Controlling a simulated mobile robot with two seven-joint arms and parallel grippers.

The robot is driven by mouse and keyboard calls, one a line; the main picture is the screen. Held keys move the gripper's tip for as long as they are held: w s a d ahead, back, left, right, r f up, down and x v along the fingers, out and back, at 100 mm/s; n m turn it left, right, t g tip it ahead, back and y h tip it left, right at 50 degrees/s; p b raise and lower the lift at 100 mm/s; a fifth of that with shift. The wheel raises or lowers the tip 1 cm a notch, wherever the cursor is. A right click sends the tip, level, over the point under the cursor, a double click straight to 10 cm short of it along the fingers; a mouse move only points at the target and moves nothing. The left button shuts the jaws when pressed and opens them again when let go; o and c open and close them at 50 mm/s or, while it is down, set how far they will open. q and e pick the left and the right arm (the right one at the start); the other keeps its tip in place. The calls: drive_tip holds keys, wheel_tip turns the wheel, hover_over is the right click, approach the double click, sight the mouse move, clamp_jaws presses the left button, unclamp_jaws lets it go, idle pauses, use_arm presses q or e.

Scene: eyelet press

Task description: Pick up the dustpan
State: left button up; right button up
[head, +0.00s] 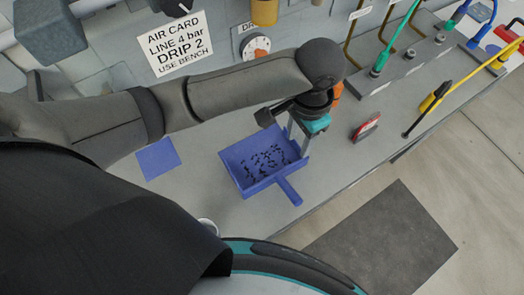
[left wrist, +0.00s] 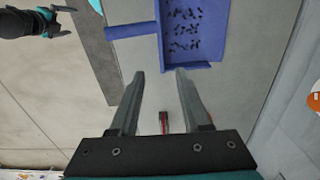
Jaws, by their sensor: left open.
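A blue dustpan (head: 237,167) lies on the grey bench, with several small dark bits in its pan. Its short handle (head: 289,192) points toward the bench's front edge. In the left wrist view the dustpan (left wrist: 222,35) is at the top, with its handle (left wrist: 132,30) reaching left. My left gripper (head: 300,143) is over the right side of the pan. In the left wrist view its two fingers (left wrist: 158,72) are apart with nothing between them, short of the pan's edge.
A red and grey block (head: 366,127) stands on the bench right of the dustpan. A blue square (head: 158,159) lies to its left. A rack (head: 400,70) with coloured tools stands at the back right. A dark mat (head: 385,238) lies on the floor.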

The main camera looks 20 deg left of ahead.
use_arm(q)
drive_tip(key=b, duration=0.1)
hover_over(290, 166)
drive_tip(key=f, duration=0.9)
drive_tip(key=shift+d+f, duration=0.1)
drive_tip(key=shift+d, duration=0.2)
drive_tip(key=shift+f, duration=0.45)
drive_tip(key=f, duration=0.4)
drive_tip(key=shift+a+f, duration=0.2)
drive_tip(key=shift+a, duration=0.1)
drive_tip(key=shift+f, duration=0.15)
use_arm(e)
drive_tip(key=shift+s+d+f, duration=0.3)
drive_tip(key=shift+s+f, duration=0.45)
drive_tip(key=shift+f, duration=0.1)
use_arm(q)
drive_tip(key=shift+c, duration=0.4)
clamp_jaws()
use_arm(e)
drive_tip(key=shift+d, duration=0.15)
